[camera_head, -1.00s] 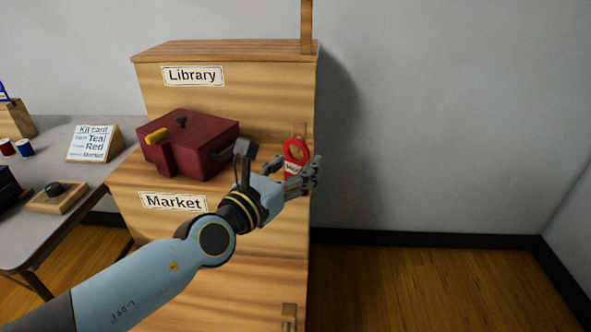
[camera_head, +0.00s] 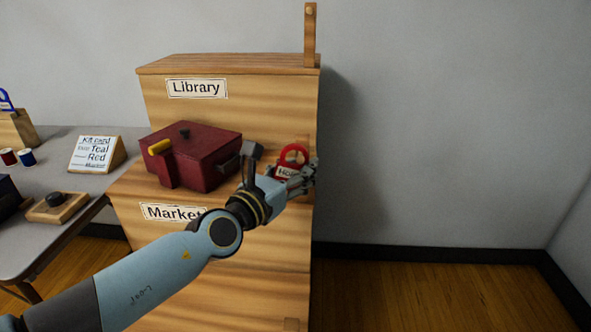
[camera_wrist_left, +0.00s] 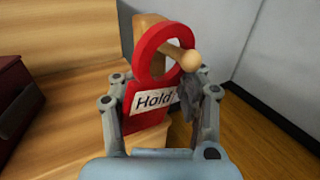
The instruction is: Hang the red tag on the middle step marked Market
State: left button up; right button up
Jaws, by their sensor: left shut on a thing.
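The red tag (camera_head: 293,155), with a ring top and a white "Hold" label, is in my left gripper (camera_head: 309,178) at the right end of the middle step (camera_head: 132,182). The wrist view shows the tag (camera_wrist_left: 141,112) between the fingers of my left gripper (camera_wrist_left: 158,112), which is shut on it. A wooden peg with a round knob (camera_wrist_left: 191,60) shows through the ring's hole, its knob overlapping the ring's right rim. The Market label (camera_head: 160,211) is on the step's front, partly covered by my arm. My right gripper is not in view.
A dark red box (camera_head: 205,155) stands on the middle step, left of my gripper. The Library step (camera_head: 230,63) rises behind, with a wooden post (camera_head: 310,35). A grey table (camera_head: 60,225) on the left holds a card stand (camera_head: 97,152). Right of the steps is open floor.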

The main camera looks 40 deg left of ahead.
pick_arm(q)
jog(key=shift+s+d+f, duration=0.1)
jog(key=shift+d+f, duration=0.1)
jog(key=shift+f, duration=0.3)
jog(key=o, duration=1.3)
jog(key=shift+w+d+r, duration=0.1)
jog(key=shift+w+d, duration=0.25)
jog(key=shift+o, duration=0.2)
jog(key=shift+a, duration=0.1)
jog(key=s, duration=1.2)
